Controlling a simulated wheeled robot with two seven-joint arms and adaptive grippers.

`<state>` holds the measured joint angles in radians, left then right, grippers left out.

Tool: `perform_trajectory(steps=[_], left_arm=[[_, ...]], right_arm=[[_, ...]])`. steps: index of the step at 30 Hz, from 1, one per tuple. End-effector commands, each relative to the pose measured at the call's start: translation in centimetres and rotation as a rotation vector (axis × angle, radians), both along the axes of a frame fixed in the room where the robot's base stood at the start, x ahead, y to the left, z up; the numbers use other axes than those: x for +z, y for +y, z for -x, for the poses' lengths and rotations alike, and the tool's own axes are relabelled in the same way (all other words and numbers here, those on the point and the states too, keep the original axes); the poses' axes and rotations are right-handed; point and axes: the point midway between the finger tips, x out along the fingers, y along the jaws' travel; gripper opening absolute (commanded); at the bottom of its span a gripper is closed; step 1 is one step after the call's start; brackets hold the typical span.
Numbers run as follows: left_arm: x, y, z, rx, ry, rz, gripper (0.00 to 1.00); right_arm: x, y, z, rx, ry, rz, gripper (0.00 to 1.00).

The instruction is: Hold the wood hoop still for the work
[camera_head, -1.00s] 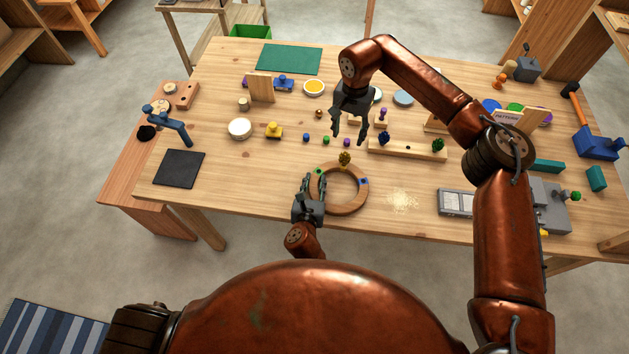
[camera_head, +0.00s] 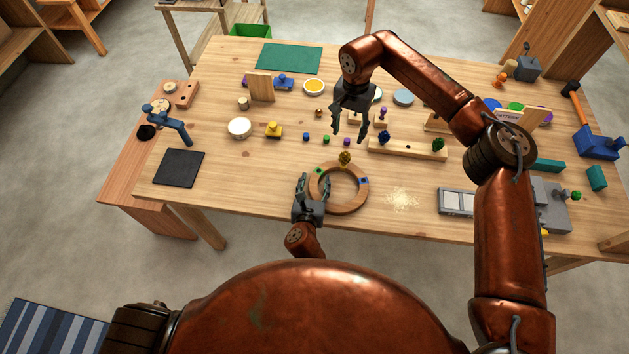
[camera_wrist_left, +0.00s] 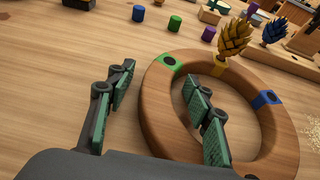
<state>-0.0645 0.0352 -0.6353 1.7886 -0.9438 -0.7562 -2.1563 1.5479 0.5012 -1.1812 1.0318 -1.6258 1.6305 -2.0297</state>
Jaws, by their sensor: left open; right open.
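The wood hoop (camera_head: 352,208) lies flat on the table near its front edge, with green and blue bands on its rim. A gold pine cone piece (camera_head: 344,158) stands upright at its far rim. My left gripper (camera_head: 314,182) is open at the hoop's left side. In the left wrist view, the hoop's near-left rim (camera_wrist_left: 153,103) passes between the spread fingers (camera_wrist_left: 158,88), one outside the ring and one over or inside it. I cannot tell whether either touches. My right gripper (camera_head: 349,137) is open and empty, fingers down, above the table beyond the hoop.
A wooden rail (camera_head: 407,149) with blue and green cones stands right of my right gripper. Small coloured pegs (camera_head: 326,138) stand beyond the hoop. Pale shavings (camera_head: 402,199) and a grey tray (camera_head: 457,203) lie right of it.

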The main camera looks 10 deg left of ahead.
Motion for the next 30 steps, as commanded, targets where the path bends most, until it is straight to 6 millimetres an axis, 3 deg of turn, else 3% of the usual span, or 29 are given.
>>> perform_trajectory(steps=[7,21,30], left_arm=[[0.6,0.0,1.6,-0.001,-0.001,0.0,0.48],[3.6,0.0,9.9,-0.001,0.001,-0.001,0.48],[4.2,0.0,11.3,0.0,0.001,-0.001,0.48]], right_arm=[[0.0,0.0,0.0,0.0,0.0,0.0,0.46],[0.0,0.0,0.0,0.0,0.0,0.0,0.46],[0.0,0.0,0.0,0.0,0.0,0.0,0.46]])
